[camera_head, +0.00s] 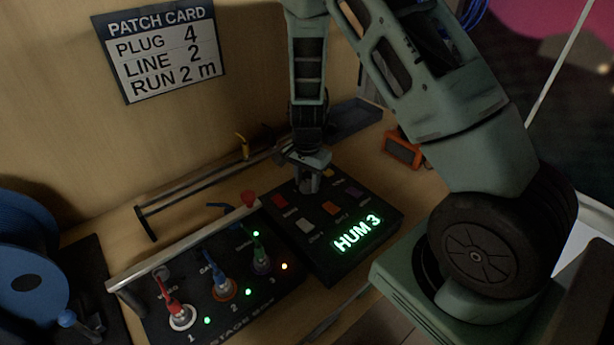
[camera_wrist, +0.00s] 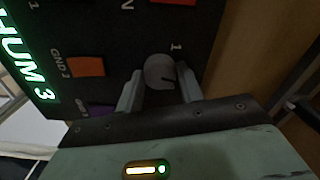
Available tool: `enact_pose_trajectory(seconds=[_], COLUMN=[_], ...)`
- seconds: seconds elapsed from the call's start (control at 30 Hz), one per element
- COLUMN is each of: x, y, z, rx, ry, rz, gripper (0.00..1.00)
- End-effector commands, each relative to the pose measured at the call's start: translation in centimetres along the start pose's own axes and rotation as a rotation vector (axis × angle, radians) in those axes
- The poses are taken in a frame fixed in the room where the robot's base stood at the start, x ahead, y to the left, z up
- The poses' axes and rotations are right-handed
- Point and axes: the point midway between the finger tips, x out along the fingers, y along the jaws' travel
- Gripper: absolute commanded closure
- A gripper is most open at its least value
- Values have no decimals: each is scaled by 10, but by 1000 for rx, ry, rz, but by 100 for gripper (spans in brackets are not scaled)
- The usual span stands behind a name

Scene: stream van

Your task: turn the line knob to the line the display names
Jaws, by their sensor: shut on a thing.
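The line knob (camera_wrist: 160,71) is a round grey knob on the dark control box. It sits between the two fingers of my gripper (camera_wrist: 159,92) in the wrist view, and the gripper is shut on it. A "1" is printed beside the knob; its pointer direction is hard to tell. The display (camera_head: 357,233) glows green and reads "HUM 3"; it also shows in the wrist view (camera_wrist: 22,65).
A stage box (camera_head: 195,338) with several cables and lights stands left of the control box (camera_head: 318,262). Its light by socket 3 is orange; others are green. The patch card (camera_head: 160,50) reads plug 4, line 2, run 2 m. A blue reel (camera_head: 30,255) stands far left.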

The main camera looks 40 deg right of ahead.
Motion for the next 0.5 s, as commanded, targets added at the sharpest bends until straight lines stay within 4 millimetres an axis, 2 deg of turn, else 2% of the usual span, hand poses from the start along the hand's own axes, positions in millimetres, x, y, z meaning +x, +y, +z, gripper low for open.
enact_pose_trajectory(seconds=[0.5], x=[-3], y=[-1], z=[-2], rx=[485], ry=[3], rz=[-3], gripper=[86])
